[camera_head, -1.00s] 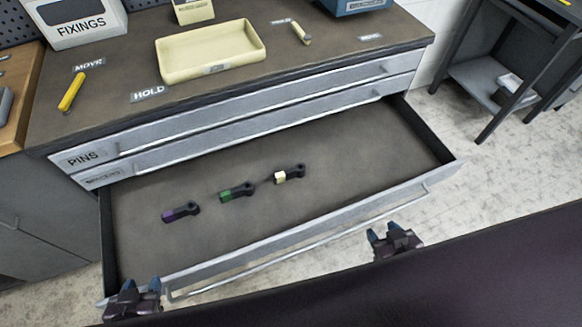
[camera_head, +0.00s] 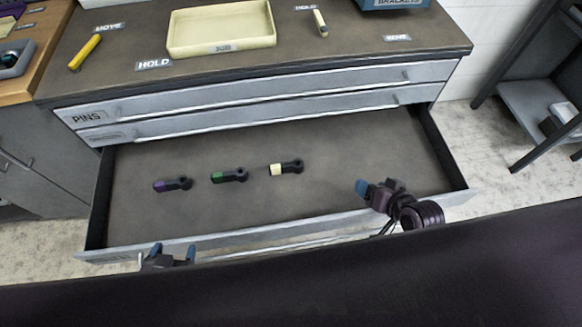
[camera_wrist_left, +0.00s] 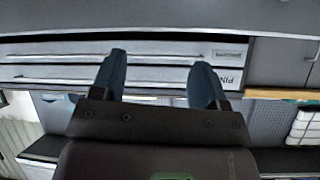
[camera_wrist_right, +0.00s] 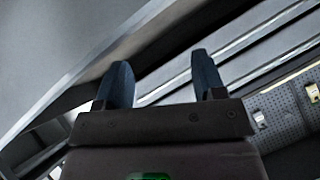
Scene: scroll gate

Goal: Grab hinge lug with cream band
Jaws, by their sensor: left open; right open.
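The hinge lug with the cream band (camera_head: 287,168) lies in the open drawer (camera_head: 330,150), the rightmost of three dark lugs. The lug with the green band (camera_head: 230,175) is in the middle and the one with the purple band (camera_head: 172,184) is at the left. My right gripper (camera_head: 372,188) is open and empty at the drawer's front right, to the right of the cream-banded lug and apart from it. My left gripper (camera_head: 168,256) is open and empty at the drawer's front edge, below the purple-banded lug. Neither wrist view shows a lug; both show open blue fingers.
Two shut drawers (camera_head: 260,92) sit above the open one. On the top stand a cream tray (camera_head: 222,45), a yellow pin-like piece (camera_head: 84,52), a smaller piece (camera_head: 320,22) and a blue bin (camera_head: 398,4). The drawer's right part is bare.

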